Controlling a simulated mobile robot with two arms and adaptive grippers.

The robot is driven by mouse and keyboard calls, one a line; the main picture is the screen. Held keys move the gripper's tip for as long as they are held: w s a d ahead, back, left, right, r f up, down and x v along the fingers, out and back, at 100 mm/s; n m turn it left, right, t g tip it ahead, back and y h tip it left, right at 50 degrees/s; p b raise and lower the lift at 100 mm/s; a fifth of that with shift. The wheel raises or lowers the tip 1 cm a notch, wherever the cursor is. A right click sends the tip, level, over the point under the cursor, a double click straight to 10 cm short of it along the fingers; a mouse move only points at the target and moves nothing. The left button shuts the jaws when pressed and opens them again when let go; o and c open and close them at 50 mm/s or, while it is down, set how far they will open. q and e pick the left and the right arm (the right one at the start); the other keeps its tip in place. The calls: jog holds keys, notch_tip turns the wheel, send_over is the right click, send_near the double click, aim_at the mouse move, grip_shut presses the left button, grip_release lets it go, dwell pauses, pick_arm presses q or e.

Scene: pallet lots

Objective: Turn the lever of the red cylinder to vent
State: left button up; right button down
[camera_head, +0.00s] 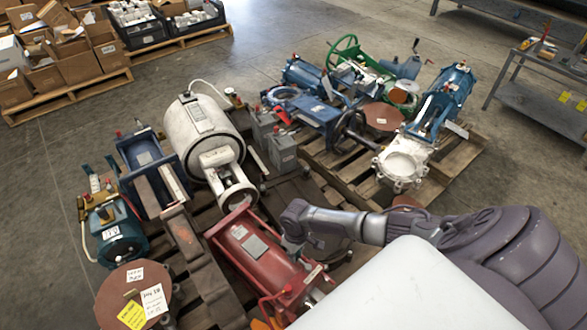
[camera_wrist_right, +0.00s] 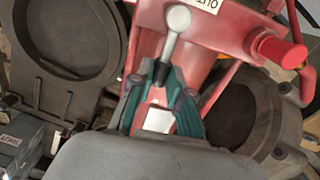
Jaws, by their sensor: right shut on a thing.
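The red cylinder (camera_head: 252,250) lies on a wooden pallet at the lower middle of the head view, a pale plate on its top. Its red body also fills the upper part of the right wrist view (camera_wrist_right: 222,50). The lever (camera_wrist_right: 174,42) has a pale rounded end and a thin stem. My right gripper (camera_wrist_right: 160,78) is shut on the lever's stem between its teal fingers, and the rounded end sticks out beyond them. In the head view my right arm reaches in from the right over the cylinder, and its fingers cannot be made out. My left gripper is not in view.
A white cylinder unit (camera_head: 209,128) stands just behind the red one. A second pallet (camera_head: 448,160) with blue, green and white valves lies behind right. Boxes (camera_head: 65,45) are at the back left, a grey bench (camera_head: 545,105) at the right. Open floor lies between.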

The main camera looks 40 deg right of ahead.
jog(key=c, duration=1.1)
grip_release()
jog(key=shift+r, duration=0.1)
notch_tip(320, 180, up, 12)
jog(key=shift+d, duration=0.2)
